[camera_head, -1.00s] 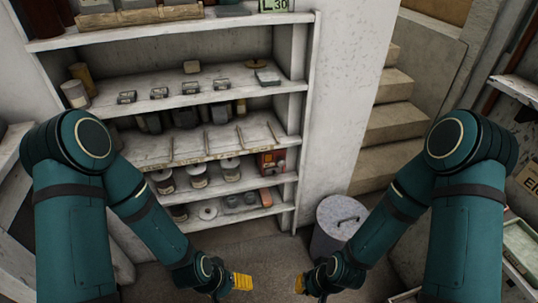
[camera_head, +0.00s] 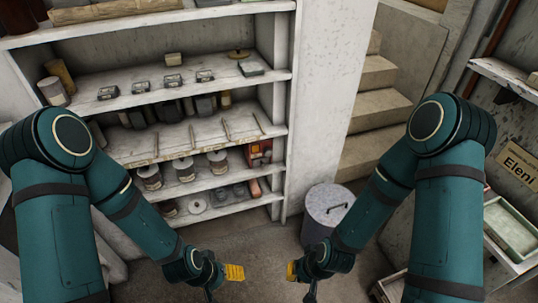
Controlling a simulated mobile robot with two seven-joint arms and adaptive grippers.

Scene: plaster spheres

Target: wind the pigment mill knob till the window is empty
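A small orange-red box-shaped device (camera_head: 258,152), possibly the pigment mill, stands at the right end of a middle shelf. It is too small to make out a knob or a window. My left gripper (camera_head: 234,272) has yellow fingers and hangs low in front of the shelves, apart from everything. My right gripper (camera_head: 291,271) hangs to its right, also apart from everything. Nothing shows in either one, but I cannot tell whether their fingers are open or shut.
White shelves (camera_head: 290,120) hold several jars (camera_head: 184,169), small dark boxes and rods. A lidded grey bin (camera_head: 325,212) stands right of the shelves, below stone steps (camera_head: 372,112). At right are an "Eleni" sign (camera_head: 518,163) and a pale tray (camera_head: 512,230). Some floor shows between my grippers.

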